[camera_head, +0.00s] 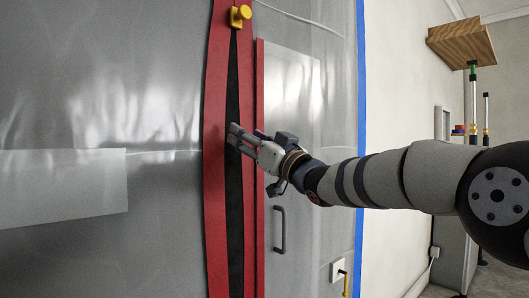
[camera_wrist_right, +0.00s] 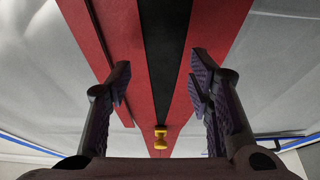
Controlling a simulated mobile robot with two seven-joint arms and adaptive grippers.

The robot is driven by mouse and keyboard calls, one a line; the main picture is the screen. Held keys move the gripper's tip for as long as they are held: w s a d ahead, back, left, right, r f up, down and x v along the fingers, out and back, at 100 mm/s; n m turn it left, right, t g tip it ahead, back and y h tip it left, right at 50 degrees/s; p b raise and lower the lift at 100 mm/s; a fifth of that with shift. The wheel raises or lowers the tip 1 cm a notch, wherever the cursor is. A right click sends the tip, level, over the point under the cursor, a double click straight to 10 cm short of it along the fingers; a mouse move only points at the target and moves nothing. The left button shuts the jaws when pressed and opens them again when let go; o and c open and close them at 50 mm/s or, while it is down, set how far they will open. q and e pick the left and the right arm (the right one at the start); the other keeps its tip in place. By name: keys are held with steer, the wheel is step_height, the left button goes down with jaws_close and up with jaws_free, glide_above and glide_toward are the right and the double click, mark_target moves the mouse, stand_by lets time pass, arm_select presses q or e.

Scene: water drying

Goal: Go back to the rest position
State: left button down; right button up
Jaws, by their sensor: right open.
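My right gripper (camera_head: 234,134) reaches in from the right in the head view, in front of the black strip (camera_head: 234,90) between two red bands (camera_head: 217,90). In the wrist view its two fingers (camera_wrist_right: 158,78) are apart with nothing between them; the red bands (camera_wrist_right: 212,40) and black strip (camera_wrist_right: 163,35) lie beyond. I cannot tell whether the fingertips touch the strip. A yellow zipper pull (camera_head: 240,16) sits at the top of the strip in the head view, apart from the gripper. It also shows low between the fingers in the wrist view (camera_wrist_right: 160,138). My left gripper is not in view.
A translucent plastic sheet (camera_head: 100,90) hangs on both sides of the red bands, edged with blue tape (camera_head: 361,100).

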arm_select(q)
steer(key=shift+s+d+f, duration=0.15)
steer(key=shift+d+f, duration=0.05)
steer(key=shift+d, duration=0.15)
arm_select(e)
steer(key=shift+a+f, duration=0.15)
steer(key=shift+f, duration=0.8)
